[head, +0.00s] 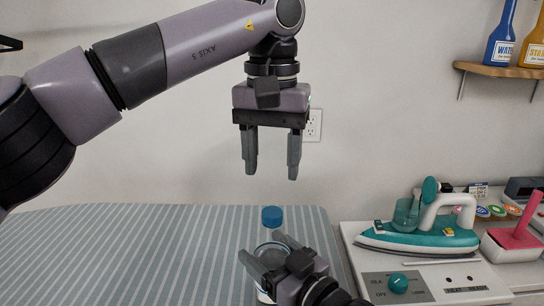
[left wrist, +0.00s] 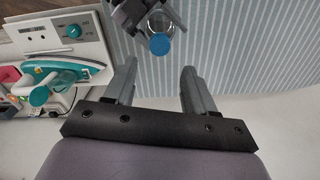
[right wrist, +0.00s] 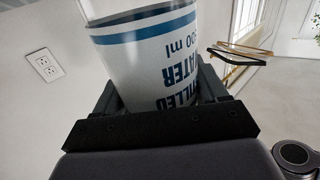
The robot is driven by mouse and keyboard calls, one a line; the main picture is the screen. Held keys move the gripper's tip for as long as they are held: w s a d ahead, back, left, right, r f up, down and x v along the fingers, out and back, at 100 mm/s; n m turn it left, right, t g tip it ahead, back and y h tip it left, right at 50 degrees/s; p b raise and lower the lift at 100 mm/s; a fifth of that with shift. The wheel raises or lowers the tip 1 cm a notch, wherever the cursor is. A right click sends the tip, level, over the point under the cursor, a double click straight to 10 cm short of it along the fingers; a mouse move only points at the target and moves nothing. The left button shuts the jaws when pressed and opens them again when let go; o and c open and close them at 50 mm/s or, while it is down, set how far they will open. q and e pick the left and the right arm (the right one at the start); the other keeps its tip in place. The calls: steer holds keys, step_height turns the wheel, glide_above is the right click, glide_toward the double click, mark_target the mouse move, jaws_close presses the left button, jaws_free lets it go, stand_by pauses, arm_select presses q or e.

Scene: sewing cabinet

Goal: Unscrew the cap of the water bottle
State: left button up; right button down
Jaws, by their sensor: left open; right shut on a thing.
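The bottle body (right wrist: 158,55), white with blue lettering, fills the upper part of the right wrist view. My right gripper (head: 264,262) is shut around the bottle's body from the right. My left gripper (head: 271,166) is open and empty, pointing down, well above the cap. In the left wrist view its fingers (left wrist: 158,82) are spread, with the cap beyond them.
The striped board (head: 150,250) is clear left of the bottle. To the right, a teal and white iron (head: 420,235) rests on a white station with a teal knob (head: 398,283). A pink-handled item (head: 518,235) stands beside it. A shelf (head: 500,70) holds blue and yellow bottles.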

mark_target(272, 212)
arm_select(q)
steer(key=shift+f+m, duration=0.1)
steer(key=shift+m, duration=0.7)
steer(key=shift+f, duration=3.9)
